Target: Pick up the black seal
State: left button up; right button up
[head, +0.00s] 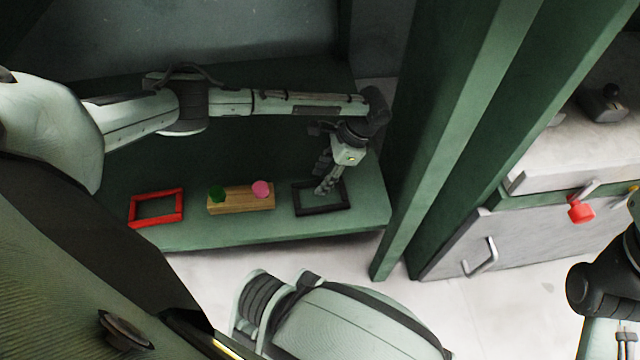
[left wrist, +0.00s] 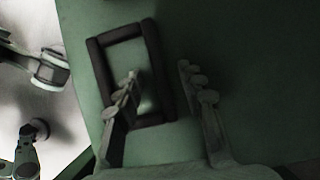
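The black seal, a rectangular frame (head: 325,211), lies flat near the right end of the green shelf. My left gripper (head: 326,184) points down over it. In the left wrist view the gripper (left wrist: 158,76) is open, with its two fingers apart. One finger appears over the seal's opening and the other outside its right side, so the seal's right bar (left wrist: 155,65) lies between them in the picture. I cannot tell how far the fingertips are above the shelf. Part of the seal is hidden by the fingers.
On the green shelf (head: 260,235), a wooden block (head: 240,203) with a green knob (head: 217,193) and a pink knob (head: 262,188) stands left of the seal. A red frame (head: 157,221) lies farther left. A green post (head: 440,150) rises right of the shelf.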

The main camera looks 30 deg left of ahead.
pick_arm(q)
jog(key=shift+f, duration=0.15)
jog(key=shift+c, duration=0.2)
dwell(0.3)
grip_shut()
